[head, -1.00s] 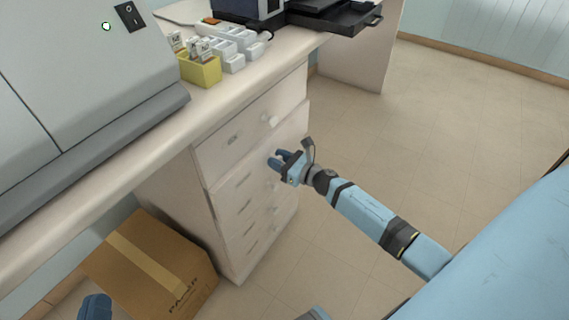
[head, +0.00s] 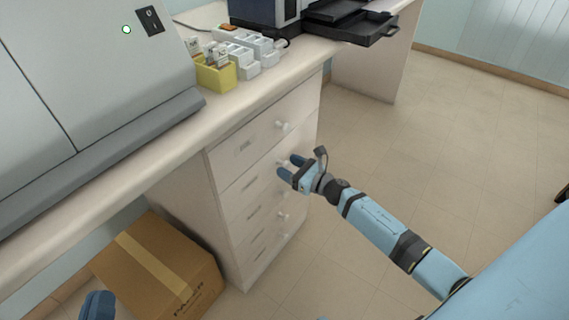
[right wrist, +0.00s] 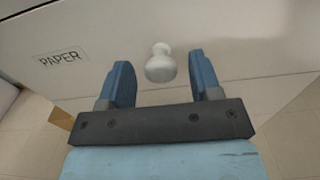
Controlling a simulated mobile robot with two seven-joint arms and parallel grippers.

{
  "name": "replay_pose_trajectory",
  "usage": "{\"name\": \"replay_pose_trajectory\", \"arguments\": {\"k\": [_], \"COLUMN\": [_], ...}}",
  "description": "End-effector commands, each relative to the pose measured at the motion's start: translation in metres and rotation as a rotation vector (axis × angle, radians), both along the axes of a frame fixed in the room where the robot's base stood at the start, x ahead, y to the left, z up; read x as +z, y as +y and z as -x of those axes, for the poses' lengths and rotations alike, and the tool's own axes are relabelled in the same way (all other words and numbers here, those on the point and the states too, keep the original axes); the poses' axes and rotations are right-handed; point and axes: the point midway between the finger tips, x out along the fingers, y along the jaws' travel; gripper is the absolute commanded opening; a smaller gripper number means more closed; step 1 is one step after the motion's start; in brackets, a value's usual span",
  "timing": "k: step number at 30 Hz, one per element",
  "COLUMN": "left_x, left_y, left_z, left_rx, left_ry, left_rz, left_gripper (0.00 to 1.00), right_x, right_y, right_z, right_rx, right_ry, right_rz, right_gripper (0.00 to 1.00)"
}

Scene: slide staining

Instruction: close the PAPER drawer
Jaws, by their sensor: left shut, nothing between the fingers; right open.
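The PAPER drawer (head: 237,197) is the second from the top in the white cabinet under the bench. Its front looks level with the neighbouring drawer fronts in the head view. In the right wrist view, its PAPER label (right wrist: 61,59) is at the left and its round white knob (right wrist: 160,69) is in the middle. My right gripper (head: 290,166) is open at this drawer, its blue fingers on either side of the knob with gaps. The fingers partly hide the knob in the head view. My left gripper (head: 97,305) is shut and empty at the bottom left, mostly out of frame.
Other closed drawers with knobs lie above (head: 262,133) and below. A cardboard box (head: 160,270) stands on the floor left of the cabinet. A yellow slide holder (head: 216,76) and white racks stand on the bench. The floor to the right is clear.

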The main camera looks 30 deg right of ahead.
Motion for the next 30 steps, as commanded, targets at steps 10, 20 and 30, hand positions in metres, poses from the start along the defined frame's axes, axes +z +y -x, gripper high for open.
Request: {"name": "replay_pose_trajectory", "arguments": {"k": [10, 20, 30], "left_x": [-0.017, -0.025, -0.025], "left_y": [0.004, 0.008, 0.008], "left_z": [-0.005, -0.003, -0.003], "left_rx": [0.016, 0.033, 0.028], "left_ry": [0.073, 0.111, 0.108], "left_rz": [-0.052, -0.066, -0.069], "left_gripper": [0.00, 0.00, 0.00], "right_x": [0.000, 0.001, 0.001], "right_y": [-0.030, -0.043, -0.044], "right_z": [0.074, 0.106, 0.106], "right_rx": [0.000, 0.001, 0.001], "right_ry": [0.003, -0.002, -0.002], "right_rz": [-0.001, -0.001, -0.001], "right_gripper": [0.58, 0.58, 0.58]}}
